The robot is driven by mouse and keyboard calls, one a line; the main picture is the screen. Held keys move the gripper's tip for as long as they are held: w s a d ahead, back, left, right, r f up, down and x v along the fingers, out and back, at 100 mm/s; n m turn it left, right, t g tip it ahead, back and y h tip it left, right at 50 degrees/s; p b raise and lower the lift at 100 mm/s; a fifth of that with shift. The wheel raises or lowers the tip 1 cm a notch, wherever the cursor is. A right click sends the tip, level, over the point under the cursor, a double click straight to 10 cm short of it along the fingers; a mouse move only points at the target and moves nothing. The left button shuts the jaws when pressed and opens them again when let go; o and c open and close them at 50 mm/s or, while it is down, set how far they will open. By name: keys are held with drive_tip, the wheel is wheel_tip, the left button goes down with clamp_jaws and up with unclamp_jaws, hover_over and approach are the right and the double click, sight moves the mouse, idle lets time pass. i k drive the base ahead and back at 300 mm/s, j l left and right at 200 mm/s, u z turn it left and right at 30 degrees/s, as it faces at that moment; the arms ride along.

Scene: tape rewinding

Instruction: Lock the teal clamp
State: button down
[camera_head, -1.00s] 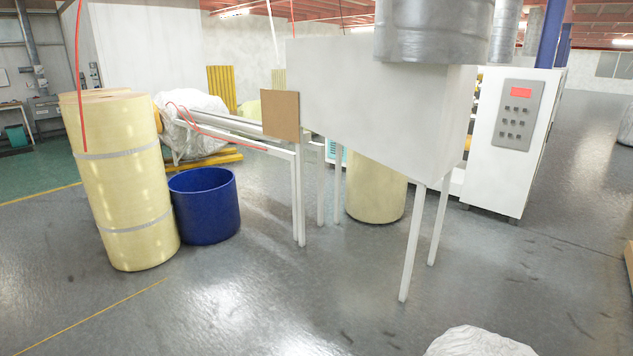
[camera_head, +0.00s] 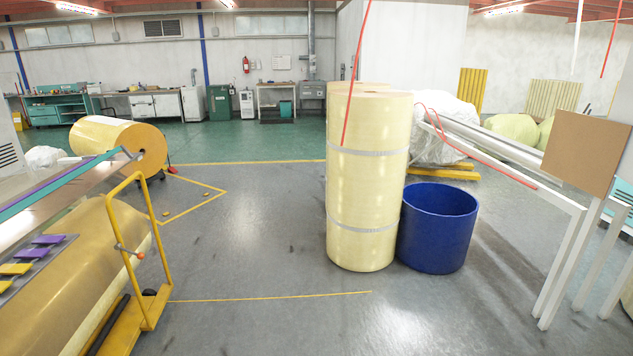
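A long teal bar (camera_head: 68,186) runs beside a purple bar (camera_head: 55,180) across the top of a machine at the left edge. The bars may belong to the teal clamp, but I cannot tell, nor can I tell whether it is locked. Below them, a grey panel (camera_head: 52,258) carries purple tabs (camera_head: 48,239) and yellow tabs (camera_head: 14,268). The left part of the machine is cut off by the picture edge. My gripper is not in view.
A yellow trolley frame (camera_head: 134,245) stands beside a large tan roll (camera_head: 85,270) under the bars. Tall cream rolls (camera_head: 368,190) and a blue bin (camera_head: 437,230) stand right of centre. Grey floor (camera_head: 250,255) between them and the trolley is clear.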

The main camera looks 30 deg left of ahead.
sight(18, 208)
drive_tip(key=i+j+u, duration=0.2)
drive_tip(key=i+u, duration=0.25)
drive_tip(key=i, duration=0.35)
drive_tip(key=i+u, duration=0.4)
drive_tip(key=i, duration=0.35)
drive_tip(key=i+z, duration=0.35)
drive_tip(key=i, duration=0.85)
drive_tip(key=u, duration=4.5)
drive_tip(key=l, duration=0.1)
